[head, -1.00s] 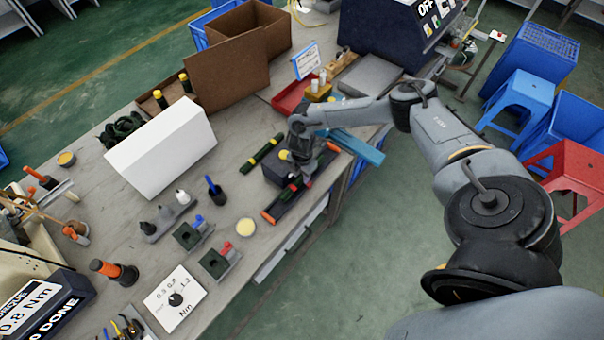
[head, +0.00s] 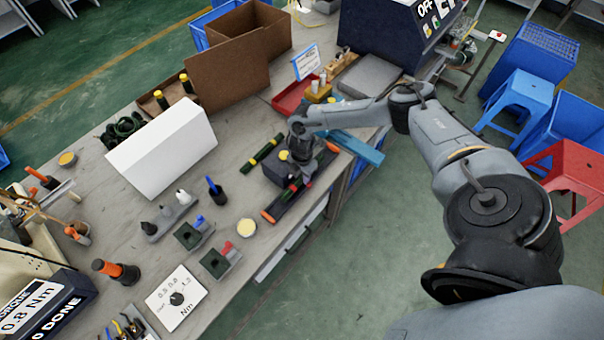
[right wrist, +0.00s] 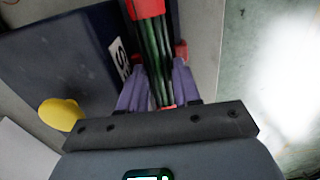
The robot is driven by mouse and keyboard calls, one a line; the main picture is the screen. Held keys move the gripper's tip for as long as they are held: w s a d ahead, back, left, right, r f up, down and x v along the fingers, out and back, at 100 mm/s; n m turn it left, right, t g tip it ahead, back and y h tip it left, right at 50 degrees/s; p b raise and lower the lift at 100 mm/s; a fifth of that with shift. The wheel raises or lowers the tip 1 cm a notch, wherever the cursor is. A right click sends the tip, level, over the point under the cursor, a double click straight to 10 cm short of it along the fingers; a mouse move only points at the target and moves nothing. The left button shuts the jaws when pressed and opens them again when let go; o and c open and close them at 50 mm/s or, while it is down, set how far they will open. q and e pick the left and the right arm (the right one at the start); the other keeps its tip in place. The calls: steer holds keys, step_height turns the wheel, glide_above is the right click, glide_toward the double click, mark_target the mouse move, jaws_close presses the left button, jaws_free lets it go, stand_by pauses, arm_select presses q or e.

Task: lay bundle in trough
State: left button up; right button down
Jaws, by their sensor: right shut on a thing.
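My right gripper (head: 297,181) is low over the near edge of the bench, beside a dark box with a yellow knob. In the right wrist view its purple fingers (right wrist: 158,88) are shut on a bundle (right wrist: 155,50) of dark green and black strands with a red piece at its far end. The trough appears to be the long dark strip with orange ends (head: 273,213) along the bench edge, under or beside the bundle. The arm and gripper hide part of it. I cannot tell whether the bundle touches the trough. My left gripper is out of view.
The dark box (head: 272,172) stands close left of the gripper; its yellow knob (right wrist: 60,114) shows in the wrist view. A green-black rod with yellow bands (head: 262,153) lies behind. A red bin (head: 290,98) and blue piece (head: 358,148) are near the arm. A white box (head: 160,148) stands left.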

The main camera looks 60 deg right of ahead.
steer(key=shift+f+b, duration=0.65)
steer(key=shift+f, duration=0.3)
steer(key=c, duration=1)
jaws_free()
steer(key=shift+o, duration=1.4)
steer(key=shift+s, duration=0.15)
steer(key=shift+f, duration=0.1)
steer(key=shift+d, duration=0.1)
steer(key=r, duration=0.3)
steer(key=r+p, duration=0.1)
steer(key=r, duration=0.5)
steer(key=shift+w+r, duration=0.25)
steer(key=shift+r, duration=0.45)
steer(key=shift+s+r, duration=0.2)
steer(key=shift+r, duration=0.15)
